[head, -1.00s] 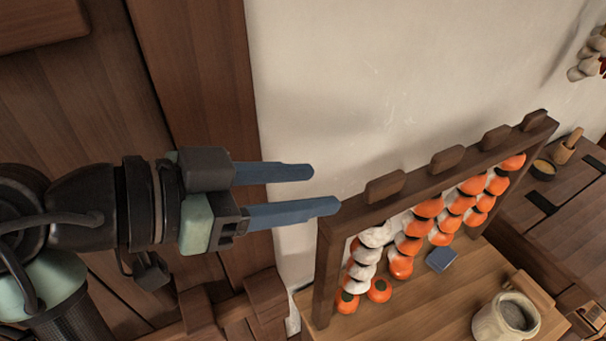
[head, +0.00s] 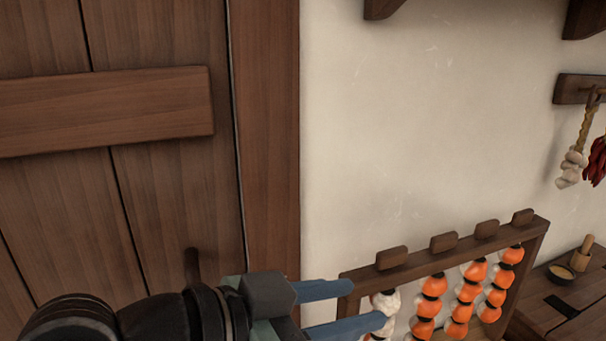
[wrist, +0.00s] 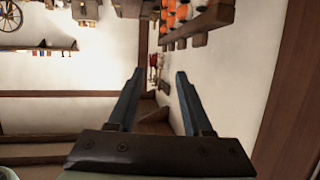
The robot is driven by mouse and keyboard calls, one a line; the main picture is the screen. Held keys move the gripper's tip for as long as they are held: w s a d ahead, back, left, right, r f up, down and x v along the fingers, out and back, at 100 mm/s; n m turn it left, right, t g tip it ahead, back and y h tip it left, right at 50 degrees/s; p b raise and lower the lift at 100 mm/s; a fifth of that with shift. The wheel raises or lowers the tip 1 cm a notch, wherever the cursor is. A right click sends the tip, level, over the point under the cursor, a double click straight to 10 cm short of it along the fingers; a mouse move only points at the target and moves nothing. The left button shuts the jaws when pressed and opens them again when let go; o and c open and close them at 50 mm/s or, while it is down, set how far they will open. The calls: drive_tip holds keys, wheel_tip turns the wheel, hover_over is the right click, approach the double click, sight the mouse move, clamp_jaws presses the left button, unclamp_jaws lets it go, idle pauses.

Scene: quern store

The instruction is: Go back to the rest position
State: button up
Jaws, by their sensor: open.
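My gripper (head: 352,308) is at the bottom of the head view, with its two blue fingers pointing right. The fingers are apart with nothing between them. The lower finger overlaps the left end of the wooden rack (head: 462,247) in the picture; I cannot tell how far apart they are in depth. In the wrist view the gripper (wrist: 158,75) also shows open and empty, with the rack (wrist: 198,24) upside down beyond it at the top.
Strings of orange and white pieces (head: 467,297) hang in the rack. A plank door (head: 160,210) stands at left, beside a bare plaster wall (head: 420,130). A dark table (head: 560,312) at right holds a mortar and pestle (head: 582,257). Garlic (head: 571,168) and red peppers (head: 597,160) hang at right.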

drive_tip(key=w+r+n+t+y, duration=0.4)
drive_tip(key=w+r+n+t, duration=0.25)
drive_tip(key=r+t, duration=0.45)
drive_tip(key=s+a+r+n+t+y, duration=0.2)
drive_tip(key=s+r+t+y, duration=0.2)
drive_tip(key=r, duration=0.3)
drive_tip(key=s+a+r+n+t+y, duration=0.2)
drive_tip(key=s+r+n+t+y, duration=0.1)
drive_tip(key=r, duration=0.5)
drive_tip(key=shift+s+n+t+y, duration=0.35)
drive_tip(key=shift+s+t+y, duration=0.25)
drive_tip(key=shift+s+t, duration=0.45)
drive_tip(key=shift+r, duration=0.1)
drive_tip(key=shift+c, duration=0.3)
